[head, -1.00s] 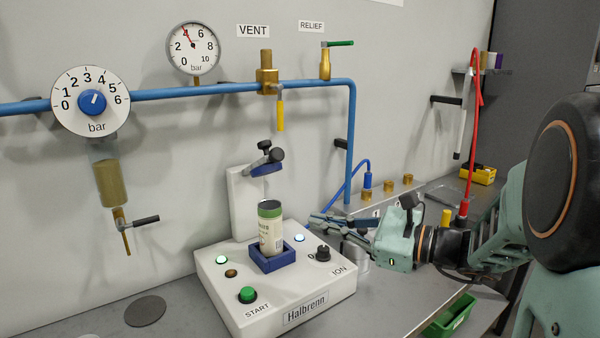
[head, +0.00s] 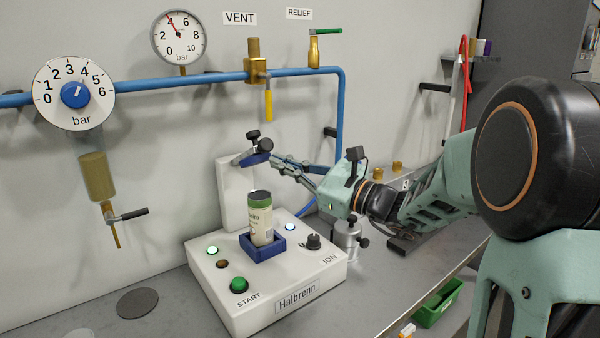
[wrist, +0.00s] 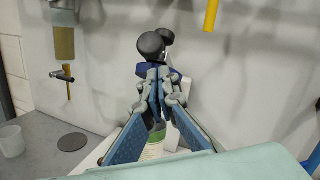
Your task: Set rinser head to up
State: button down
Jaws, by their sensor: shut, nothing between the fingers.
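The rinser head is a blue block (head: 257,158) with black knobs, on the white post (head: 236,190) of the Halbrenn unit, above the can (head: 261,215). Its blue body also shows in the wrist view (wrist: 144,70), just beyond my fingertips. My gripper (head: 275,158) is shut and empty, reaching in from the right with its fingertips at the head's right side. I cannot tell whether they touch it. The can has a green top and stands in a blue holder (head: 264,249) on the unit. In the wrist view my fingers partly hide the head and the can.
The white unit carries a green start button (head: 239,286) and a black ION knob (head: 313,241). A metal cylinder with side knobs (head: 347,238) stands right of it, below my arm. Blue pipe (head: 200,81) and a yellow-handled valve (head: 268,105) are above. A green bin (head: 438,303) is at front right.

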jog(key=shift+w+a+r, duration=0.15)
jog(key=shift+a+r, duration=0.4)
jog(key=shift+r, duration=0.05)
jog(key=shift+r, duration=0.1)
